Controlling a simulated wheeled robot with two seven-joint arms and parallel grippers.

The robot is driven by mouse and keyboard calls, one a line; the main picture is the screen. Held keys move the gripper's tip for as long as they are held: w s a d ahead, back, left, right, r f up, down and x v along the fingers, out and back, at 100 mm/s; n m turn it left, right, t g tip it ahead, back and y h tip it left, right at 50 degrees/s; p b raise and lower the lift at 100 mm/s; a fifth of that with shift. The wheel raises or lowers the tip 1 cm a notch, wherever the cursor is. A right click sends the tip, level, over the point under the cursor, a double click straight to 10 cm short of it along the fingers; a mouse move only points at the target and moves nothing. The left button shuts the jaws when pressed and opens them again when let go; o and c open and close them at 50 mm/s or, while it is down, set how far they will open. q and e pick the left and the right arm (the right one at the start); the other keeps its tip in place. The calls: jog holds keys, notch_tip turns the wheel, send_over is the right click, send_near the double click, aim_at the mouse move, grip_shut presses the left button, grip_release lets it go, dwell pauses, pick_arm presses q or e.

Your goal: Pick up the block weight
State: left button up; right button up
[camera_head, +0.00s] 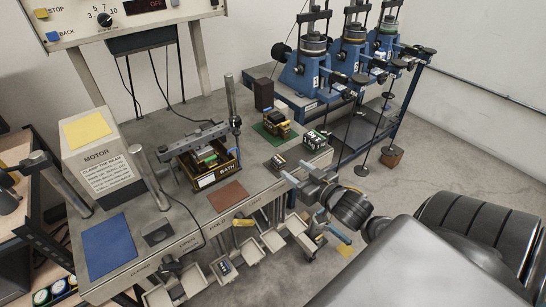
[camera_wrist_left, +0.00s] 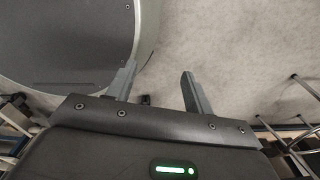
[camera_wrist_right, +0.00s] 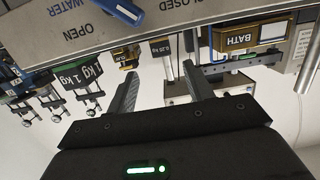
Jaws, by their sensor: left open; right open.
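A dark block marked 1 kg (camera_head: 317,140) stands near the bench's right edge; in the right wrist view (camera_wrist_right: 85,82) it is left of the fingers. A smaller dark block marked 0.25 kg (camera_wrist_right: 160,47) shows beyond the gap between the fingers; it sits at the bench's front edge in the head view (camera_head: 278,161). I cannot tell which one is the block weight. My right gripper (camera_head: 305,186) is open and empty, in front of the bench's front right edge; its fingers show in the right wrist view (camera_wrist_right: 160,72). My left gripper (camera_wrist_left: 158,72) is open and empty, over floor.
The bench (camera_head: 190,230) holds a BATH box (camera_head: 225,172) under a beam, a yellow-black item on a green mat (camera_head: 263,132), a brown mat (camera_head: 228,196) and a motor box (camera_head: 97,160). Trays (camera_head: 275,238) hang below its front. Blue presses (camera_head: 305,75) stand behind.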

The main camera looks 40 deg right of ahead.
aim_at(279, 160)
jog(key=w, duration=0.3)
jog(key=w+p, duration=0.1)
jog(key=shift+w+d+f, duration=0.1)
jog(key=shift+w+f, duration=0.2)
jog(key=shift+w, duration=0.3)
jog(key=w, duration=0.1)
jog(key=w+p, duration=0.1)
jog(key=w, duration=0.1)
jog(key=w+f, duration=0.1)
jog(key=w, duration=0.1)
jog(key=shift+a+p, duration=0.3)
jog(key=shift+p, duration=0.05)
pick_arm(q)
jog(key=r, duration=0.1)
jog(key=w+r, duration=0.1)
jog(key=shift+w+r, duration=0.3)
jog(key=shift+r, duration=0.05)
jog(key=shift+s, duration=0.1)
pick_arm(e)
jog(key=shift+s, duration=0.1)
jog(key=shift+c, duration=0.3)
grip_shut()
